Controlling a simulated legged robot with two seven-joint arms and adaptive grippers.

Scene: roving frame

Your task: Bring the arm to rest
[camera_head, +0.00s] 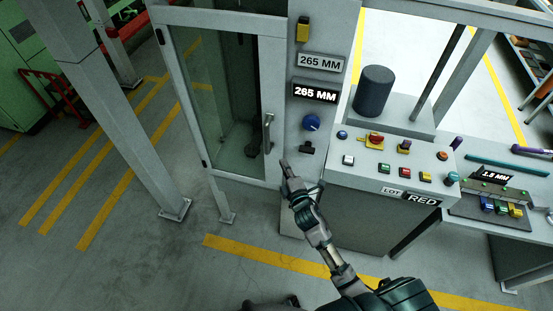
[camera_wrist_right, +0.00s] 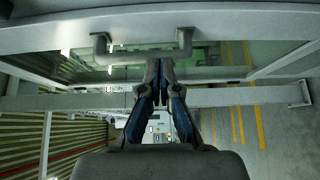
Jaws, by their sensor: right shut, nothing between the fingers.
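My right gripper (camera_head: 285,164) reaches up from the bottom of the head view and is shut with nothing in it. Its tips are just below and to the right of the grey door handle (camera_head: 267,132). In the right wrist view my gripper (camera_wrist_right: 160,64) points at the same bar handle (camera_wrist_right: 142,55), which lies across its fingertips. I cannot tell whether they touch. The glass door (camera_head: 226,95) of the cabinet looks closed. My left gripper is not in view.
Right of the door, a panel carries a blue knob (camera_head: 312,122) and 265 MM displays (camera_head: 316,94). A button console (camera_head: 388,165) stands right of my arm, with a dark cylinder (camera_head: 374,91) behind it. A grey post (camera_head: 118,110) stands at left. Open floor (camera_head: 140,265) lies lower left.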

